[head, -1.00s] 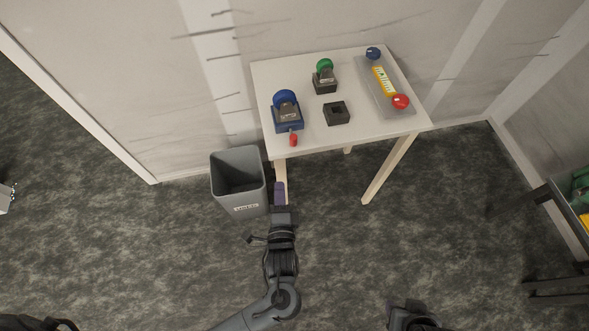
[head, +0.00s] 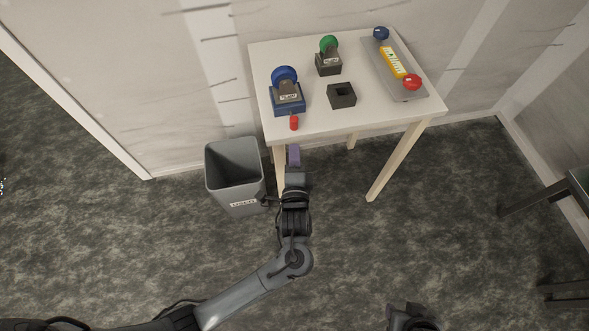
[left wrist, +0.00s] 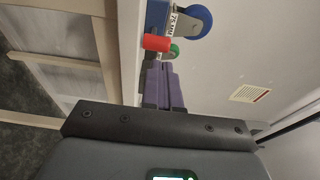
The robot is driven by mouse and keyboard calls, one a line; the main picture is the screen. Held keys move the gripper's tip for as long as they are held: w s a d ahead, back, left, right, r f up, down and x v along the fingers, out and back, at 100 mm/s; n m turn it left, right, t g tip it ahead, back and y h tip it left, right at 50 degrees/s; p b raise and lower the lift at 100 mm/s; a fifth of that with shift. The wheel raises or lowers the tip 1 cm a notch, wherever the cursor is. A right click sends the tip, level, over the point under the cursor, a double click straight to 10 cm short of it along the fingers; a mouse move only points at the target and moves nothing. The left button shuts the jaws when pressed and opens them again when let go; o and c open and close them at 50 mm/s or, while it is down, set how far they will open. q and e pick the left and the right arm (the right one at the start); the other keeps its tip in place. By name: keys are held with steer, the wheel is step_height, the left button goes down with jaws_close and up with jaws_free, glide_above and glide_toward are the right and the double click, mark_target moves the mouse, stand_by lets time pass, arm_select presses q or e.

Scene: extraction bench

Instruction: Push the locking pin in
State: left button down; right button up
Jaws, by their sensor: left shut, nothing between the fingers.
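The locking pin appears to be the red knob (head: 294,122) at the front of a blue base (head: 289,105) with a blue wheel (head: 284,75), near the table's front edge. A short part of the pin stands out from the base. In the left wrist view the red knob (left wrist: 157,43) is just beyond my fingertips. My left gripper (head: 293,150) has purple fingers, shut and empty, pointing at the knob from the front with a small gap. The fingers also show in the left wrist view (left wrist: 160,70).
The white table (head: 315,122) also holds a green wheel on a dark base (head: 328,63), a square dark block with a hole (head: 341,96), and a grey tray (head: 408,95) with blue, yellow and red parts. A grey bin (head: 234,175) stands left of the table.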

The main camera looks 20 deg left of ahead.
mark_target(294, 126)
arm_select(q)
steer(key=b+x, duration=0.1)
steer(key=x, duration=0.4)
steer(key=shift+w+f, duration=0.1)
steer(key=shift+w+a+b, duration=0.3)
steer(key=shift+w+b, duration=0.05)
steer(key=shift+w, duration=0.3)
arm_select(e)
steer(key=shift+f, duration=1.05)
